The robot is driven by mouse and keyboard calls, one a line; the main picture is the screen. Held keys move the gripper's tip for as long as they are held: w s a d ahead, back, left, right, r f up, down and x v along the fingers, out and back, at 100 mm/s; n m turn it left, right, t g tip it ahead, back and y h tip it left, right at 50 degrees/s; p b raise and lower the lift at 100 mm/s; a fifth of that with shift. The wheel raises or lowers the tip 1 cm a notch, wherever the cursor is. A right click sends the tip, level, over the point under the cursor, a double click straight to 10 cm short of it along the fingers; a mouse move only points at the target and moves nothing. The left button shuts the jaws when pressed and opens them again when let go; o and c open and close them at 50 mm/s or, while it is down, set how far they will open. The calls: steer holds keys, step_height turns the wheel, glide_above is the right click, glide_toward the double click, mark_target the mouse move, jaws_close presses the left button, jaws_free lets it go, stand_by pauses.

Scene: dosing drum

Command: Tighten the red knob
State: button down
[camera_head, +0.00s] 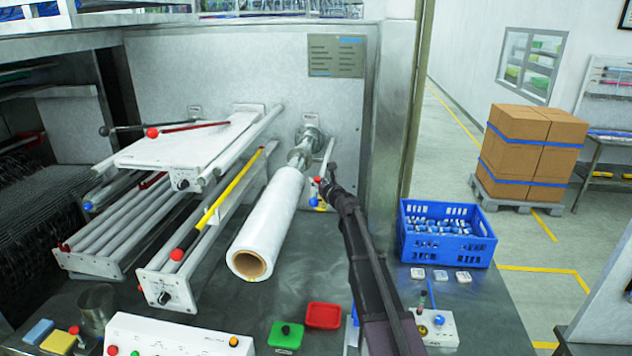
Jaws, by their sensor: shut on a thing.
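A small red knob (318,180) shows at the lower end of a pale bar, beside the large white film roll (268,225) on the machine. My gripper (324,185) is at this knob, with my dark arm reaching up from the lower right. It is shut, it seems on the red knob; the fingers are small and hide part of it. A blue knob (314,202) sits just below the gripper. Whether the red knob is turned cannot be seen.
A blue crate (447,252) of small items stands right of my arm.

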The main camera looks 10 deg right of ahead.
steer(key=shift+w+m+h, duration=0.1)
steer(key=shift+m+h, duration=0.3)
steer(key=shift+h, duration=0.4)
steer(key=shift+c, duration=1.9)
jaws_free()
steer(key=v, duration=1.2)
steer(key=shift+f, duration=0.2)
steer(key=shift+d, duration=0.1)
